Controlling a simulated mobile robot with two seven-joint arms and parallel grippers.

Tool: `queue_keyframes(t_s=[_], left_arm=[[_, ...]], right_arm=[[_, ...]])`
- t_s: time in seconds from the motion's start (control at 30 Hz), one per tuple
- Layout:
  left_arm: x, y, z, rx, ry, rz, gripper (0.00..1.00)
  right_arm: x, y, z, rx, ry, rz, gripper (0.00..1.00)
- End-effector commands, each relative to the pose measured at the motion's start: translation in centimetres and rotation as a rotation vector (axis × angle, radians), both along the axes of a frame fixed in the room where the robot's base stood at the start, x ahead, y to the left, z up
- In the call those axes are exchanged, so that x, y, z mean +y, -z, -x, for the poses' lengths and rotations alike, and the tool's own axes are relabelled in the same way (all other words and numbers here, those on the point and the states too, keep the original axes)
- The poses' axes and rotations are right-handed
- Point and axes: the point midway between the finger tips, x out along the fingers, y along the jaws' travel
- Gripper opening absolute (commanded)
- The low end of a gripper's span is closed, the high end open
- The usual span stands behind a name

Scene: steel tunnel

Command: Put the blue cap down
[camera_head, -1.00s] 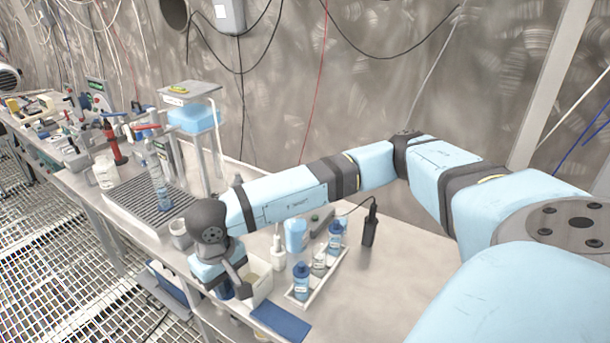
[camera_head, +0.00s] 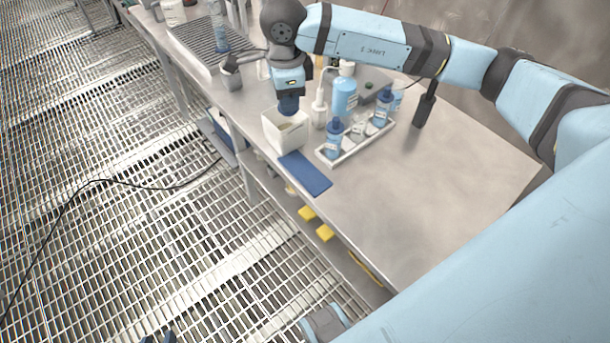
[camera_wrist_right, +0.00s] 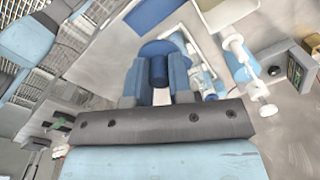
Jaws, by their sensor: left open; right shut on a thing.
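The blue cap (camera_wrist_right: 159,68) is between the fingers of my right gripper (camera_wrist_right: 160,82) in the right wrist view. My right gripper is shut on it. In the head view, my right gripper (camera_head: 288,102) points down at the back part of a white box (camera_head: 287,137) on the bench. I cannot tell there whether the cap touches the box, and the fingers hide much of it. The dark tips of my left gripper (camera_head: 158,339) show at the bottom edge of the head view, open, low over the grating and away from the bench.
A dark blue mat (camera_head: 305,174) lies at the bench's front edge beside the box. A white rack (camera_head: 352,149) with blue-capped bottles stands to the right, with a light-blue bottle (camera_head: 344,98) behind. A black handheld device (camera_head: 424,108) stands further right. The right bench top (camera_head: 430,190) is bare.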

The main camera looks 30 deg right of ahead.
Motion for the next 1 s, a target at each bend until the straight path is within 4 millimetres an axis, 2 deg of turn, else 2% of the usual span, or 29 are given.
queue_keyframes(t_s=[0.03, 0.2, 0.4, 0.57, 0.67, 1.0], left_arm=[[0.0, 0.8, -0.1, -0.002, -0.002, 0.004, 0.43], [-0.2, 2.1, -0.3, 0.004, -0.009, 0.016, 0.43], [-0.5, 3.0, -0.2, 0.017, -0.016, 0.028, 0.43], [-0.7, 2.8, -0.4, 0.012, -0.019, 0.034, 0.43], [-0.7, 2.7, -0.4, 0.009, -0.018, 0.034, 0.43], [-0.4, 2.9, -0.4, 0.007, -0.010, 0.024, 0.43]], right_arm=[[-0.2, 0.7, -0.4, 0.001, 0.139, -0.006, 0.00], [-1.1, 0.8, -1.4, 0.006, 0.605, -0.023, 0.00], [-2.0, 0.7, -2.1, 0.015, 0.968, -0.030, 0.00], [-2.3, 1.0, -2.2, 0.019, 1.083, -0.030, 0.00], [-2.4, 2.6, -2.2, 0.021, 1.098, -0.027, 0.00], [-2.4, 11.6, -2.2, 0.021, 1.096, -0.027, 0.00]])
